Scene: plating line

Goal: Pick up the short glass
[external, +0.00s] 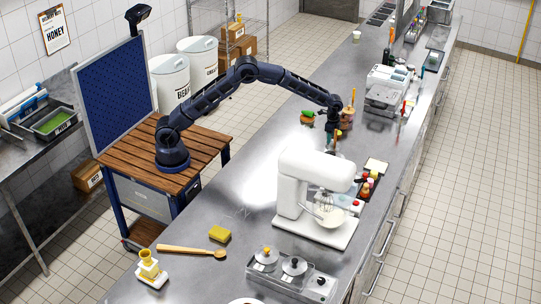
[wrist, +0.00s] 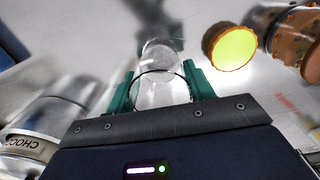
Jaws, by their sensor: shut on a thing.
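A clear short glass (wrist: 163,88) shows in the wrist view, between the two teal fingers of my gripper (wrist: 161,90). The fingers are shut on it, one on each side, and its dark-edged rim faces the camera. In the external view my gripper (external: 332,141) is low over the steel counter, just behind the white mixer. The glass is too small and too hidden there to make out. I cannot tell whether its base touches the counter.
A white stand mixer (external: 306,188) stands in front of my gripper. In the wrist view a metal can labelled CHOC (wrist: 42,130) is at lower left. A yellow-topped round item (wrist: 230,47) and an orange-brown container (wrist: 299,35) are close on the right.

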